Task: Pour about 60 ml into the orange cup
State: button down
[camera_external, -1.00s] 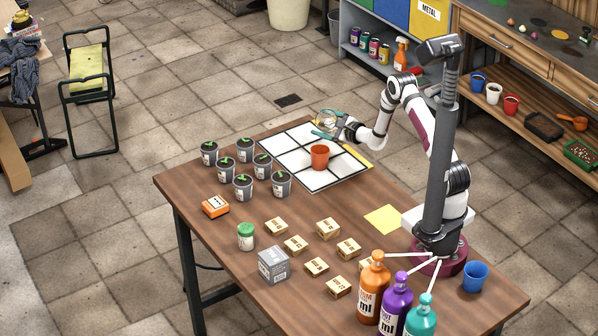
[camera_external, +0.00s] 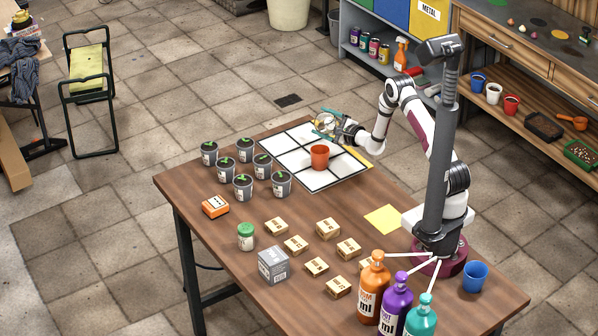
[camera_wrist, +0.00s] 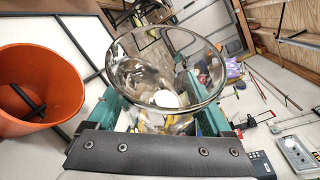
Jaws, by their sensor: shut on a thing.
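The orange cup (camera_external: 320,157) stands upright on the white gridded board (camera_external: 296,180) on the table. It also shows at the left of the wrist view (camera_wrist: 38,92), and the inside that shows looks empty. My gripper (camera_external: 325,124) is above the board, behind the cup in the outside view. Its teal fingers are shut on a clear glass vessel (camera_wrist: 165,75), which they hold from both sides. The vessel's round rim faces the wrist camera. The glass looks tilted. I cannot tell how much liquid it holds, and no stream shows.
Several seedling pots (camera_external: 243,187) stand left of the board. Small cartons (camera_external: 327,228), a green-lidded jar (camera_external: 246,236) and a grey box (camera_external: 273,265) stand nearer the front. Pump bottles (camera_external: 396,303) and a blue cup (camera_external: 475,276) are by my base. A yellow sheet (camera_external: 384,219) lies flat.

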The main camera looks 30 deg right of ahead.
dwell(0.4)
jog(key=shift+r+n+t, duration=0.3)
jog(key=shift+n, duration=0.4)
jog(key=shift+s+a+r+n, duration=0.2)
jog(key=shift+s+a+n, duration=0.1)
jog(key=shift+s+a, duration=0.2)
dwell(0.6)
jog(key=shift+a+t, duration=0.1)
jog(key=shift+t, duration=0.2)
jog(key=shift+w+d+f+n, duration=0.1)
jog(key=shift+w+d+n, duration=0.1)
jog(key=shift+d+n, duration=0.1)
dwell(0.4)
jog(key=shift+w+d, duration=0.1)
jog(key=shift+w, duration=0.05)
jog(key=shift+w+d+f+n, duration=0.1)
jog(key=shift+w+n, duration=0.05)
jog(key=shift+n, duration=0.25)
jog(key=shift+t, duration=0.3)
